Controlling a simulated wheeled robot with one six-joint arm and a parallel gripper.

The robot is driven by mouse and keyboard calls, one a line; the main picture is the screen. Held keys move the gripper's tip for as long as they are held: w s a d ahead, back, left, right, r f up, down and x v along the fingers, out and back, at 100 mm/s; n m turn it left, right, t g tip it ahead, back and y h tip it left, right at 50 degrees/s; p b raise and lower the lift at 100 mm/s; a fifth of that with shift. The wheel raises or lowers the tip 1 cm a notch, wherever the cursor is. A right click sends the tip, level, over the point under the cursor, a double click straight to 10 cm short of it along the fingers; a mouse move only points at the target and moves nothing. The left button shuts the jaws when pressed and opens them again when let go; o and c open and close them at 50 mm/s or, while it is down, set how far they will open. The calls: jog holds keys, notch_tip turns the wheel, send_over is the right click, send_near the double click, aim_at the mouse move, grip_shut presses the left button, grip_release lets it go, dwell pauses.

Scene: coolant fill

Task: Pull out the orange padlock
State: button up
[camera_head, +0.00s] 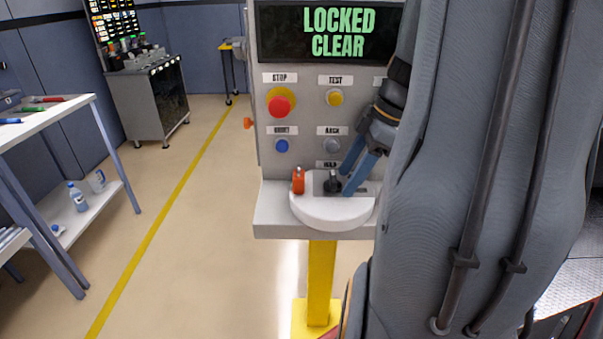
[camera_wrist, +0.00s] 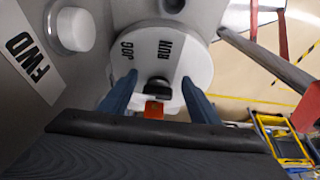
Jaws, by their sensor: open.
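The orange padlock (camera_head: 298,181) stands upright at the left side of a white round disc (camera_head: 332,213) on the panel's ledge. In the wrist view the padlock (camera_wrist: 154,111) shows as a small orange patch below a black knob (camera_wrist: 158,87), partly hidden. The knob also shows right of the padlock in the head view (camera_head: 333,183). My gripper (camera_head: 346,181) has blue fingers and reaches in from the right, close to the knob. In the wrist view my gripper (camera_wrist: 159,79) is open, one finger on each side of the knob. Whether the fingers touch anything cannot be told.
The grey control panel (camera_head: 293,113) carries several buttons, and its screen (camera_head: 337,32) reads LOCKED CLEAR. The disc reads JOG and RUN in the wrist view. A workbench (camera_head: 48,117) stands at the left. The floor between bench and panel is clear. My arm hides the right side.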

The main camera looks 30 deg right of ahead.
aim_at(299, 173)
jog(key=w+a+p, duration=0.1)
jog(key=w+a, duration=0.1)
jog(key=a, duration=0.1)
jog(key=w+a+p, duration=0.1)
jog(key=w+a, duration=0.1)
jog(key=a, duration=0.1)
jog(key=w+a+p, duration=0.1)
jog(key=w+a, duration=0.1)
jog(key=a, duration=0.1)
jog(key=shift+w+a, duration=0.15)
jog(key=shift+a, duration=0.1)
jog(key=shift+w+f, duration=0.1)
jog(key=shift+f, duration=0.5)
jog(key=c, duration=1.1)
jog(key=shift+o, duration=1.4)
jog(key=shift+c, duration=0.5)
jog(key=shift+r+p, duration=0.35)
jog(key=shift+r, duration=0.05)
jog(key=shift+r+p, duration=1.7)
jog(key=shift+r, duration=0.95)
